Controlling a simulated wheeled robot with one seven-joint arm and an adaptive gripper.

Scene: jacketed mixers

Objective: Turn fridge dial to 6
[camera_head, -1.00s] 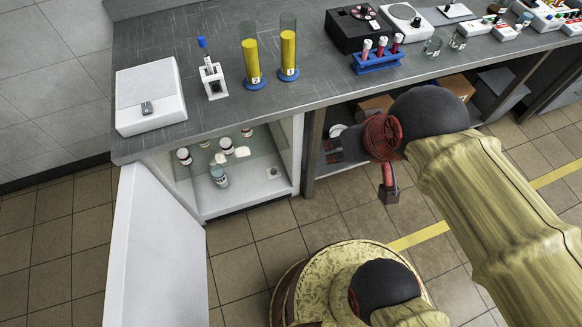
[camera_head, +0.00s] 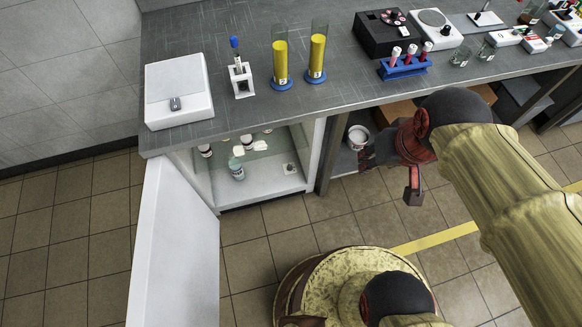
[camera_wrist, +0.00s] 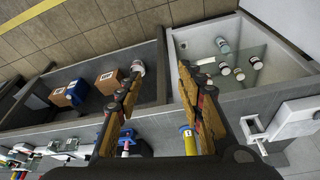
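The open white fridge (camera_head: 262,190) stands under the left end of the bench, and its door (camera_head: 172,250) is swung out toward me. A small pale plate with a dark spot, apparently the dial (camera_head: 290,168), is inside at the lower right; its number cannot be read. It also seems to show in the wrist view (camera_wrist: 182,46). My gripper (camera_head: 368,156) is right of the fridge opening, in front of the neighbouring shelf and apart from the dial. In the wrist view its fingers (camera_wrist: 158,70) are spread, with nothing between them.
The bench top (camera_head: 215,30) above carries a white box (camera_head: 178,88), yellow cylinders (camera_head: 280,60) and a blue tube rack (camera_head: 404,66). A white tub (camera_head: 358,136) sits in the open shelf. Floor before the fridge is clear.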

